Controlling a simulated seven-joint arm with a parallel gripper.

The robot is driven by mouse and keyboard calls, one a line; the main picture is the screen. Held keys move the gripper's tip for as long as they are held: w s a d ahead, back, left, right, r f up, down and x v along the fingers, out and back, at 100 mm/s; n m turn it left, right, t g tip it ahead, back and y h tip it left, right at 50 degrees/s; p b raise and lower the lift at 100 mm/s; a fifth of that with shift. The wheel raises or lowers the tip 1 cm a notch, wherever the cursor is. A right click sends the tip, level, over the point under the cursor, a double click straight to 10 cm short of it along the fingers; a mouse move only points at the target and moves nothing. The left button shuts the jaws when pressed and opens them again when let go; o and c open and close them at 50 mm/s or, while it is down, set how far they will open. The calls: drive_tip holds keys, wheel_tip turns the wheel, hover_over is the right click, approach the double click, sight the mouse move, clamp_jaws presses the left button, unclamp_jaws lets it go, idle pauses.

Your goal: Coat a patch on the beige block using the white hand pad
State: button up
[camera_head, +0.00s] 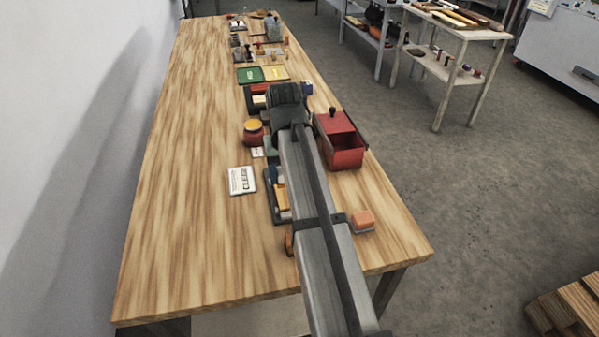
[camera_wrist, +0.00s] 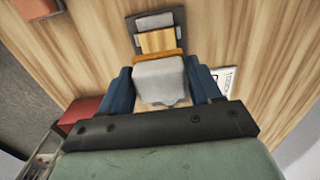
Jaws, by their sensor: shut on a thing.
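My gripper (camera_wrist: 162,88) shows in the wrist view with its two blue fingers shut on the white hand pad (camera_wrist: 160,82), a pale grey-white block between them. The beige block (camera_wrist: 156,42) lies just beyond the pad in a dark tray (camera_wrist: 178,18), with a grey piece at the tray's far end. An orange-brown strip shows between block and pad. I cannot tell whether the pad touches the block.
A red open bin (camera_head: 345,152) stands right of my arm, and an orange block (camera_head: 362,221) lies near the right edge. The table's left side (camera_head: 180,210) is clear.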

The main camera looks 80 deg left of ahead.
drive_tip(key=shift+f, duration=4)
drive_tip(key=shift+a, duration=0.95)
drive_tip(key=shift+c, duration=0.4)
drive_tip(key=shift+a, duration=4.1)
drive_tip(key=shift+d, duration=5)
drive_tip(key=shift+d+r, duration=0.1)
drive_tip(key=shift+d, duration=0.05)
drive_tip(key=shift+r, duration=4.05)
